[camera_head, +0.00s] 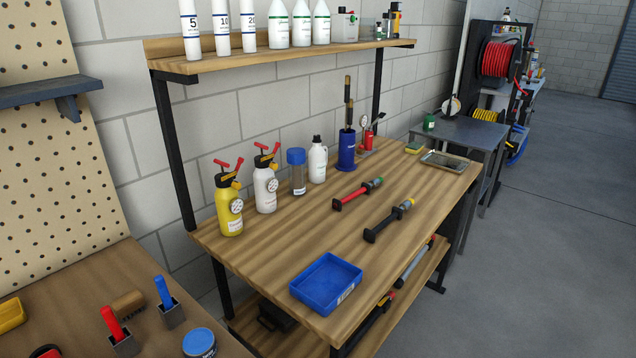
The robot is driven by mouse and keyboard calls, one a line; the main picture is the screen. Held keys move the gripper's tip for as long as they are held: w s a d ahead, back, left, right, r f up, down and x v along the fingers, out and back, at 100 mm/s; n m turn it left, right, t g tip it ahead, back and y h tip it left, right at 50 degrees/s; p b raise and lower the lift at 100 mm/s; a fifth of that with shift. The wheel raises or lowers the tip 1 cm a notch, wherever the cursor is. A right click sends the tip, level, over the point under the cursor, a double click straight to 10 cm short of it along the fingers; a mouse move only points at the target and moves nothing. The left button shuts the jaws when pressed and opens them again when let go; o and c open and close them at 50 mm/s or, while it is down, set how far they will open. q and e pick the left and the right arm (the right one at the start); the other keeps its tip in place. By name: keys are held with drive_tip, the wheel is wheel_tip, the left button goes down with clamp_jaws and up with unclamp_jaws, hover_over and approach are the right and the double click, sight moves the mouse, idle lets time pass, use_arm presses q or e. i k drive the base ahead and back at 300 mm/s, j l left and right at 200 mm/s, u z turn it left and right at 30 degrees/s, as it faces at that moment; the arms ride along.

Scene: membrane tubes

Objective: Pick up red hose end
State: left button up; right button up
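A red hose (497,58) is wound on a reel at the upper right, on a dark stand beyond the workbench. I cannot make out its free end at this distance. A red tube-shaped tool (356,195) with a black end and a green tip lies on the wooden workbench. Another, black one with a yellow tip (388,221) lies nearer the bench's front edge. Neither of my grippers is in view.
The workbench (245,255) carries a blue tray (327,283), a yellow sprayer (228,205), a white sprayer (265,190) and bottles. A grey side table (462,130) stands beyond it. The grey floor (560,220) at the right is clear.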

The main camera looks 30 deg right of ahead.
sight(337, 204)
drive_tip(key=i+l+u, duration=0.2)
drive_tip(key=l, duration=0.45)
drive_tip(key=i+l+u, duration=0.2)
drive_tip(key=l, duration=0.5)
drive_tip(key=i+l+u, duration=0.15)
drive_tip(key=l, duration=0.55)
drive_tip(key=l+u, duration=0.2)
drive_tip(key=l, duration=0.5)
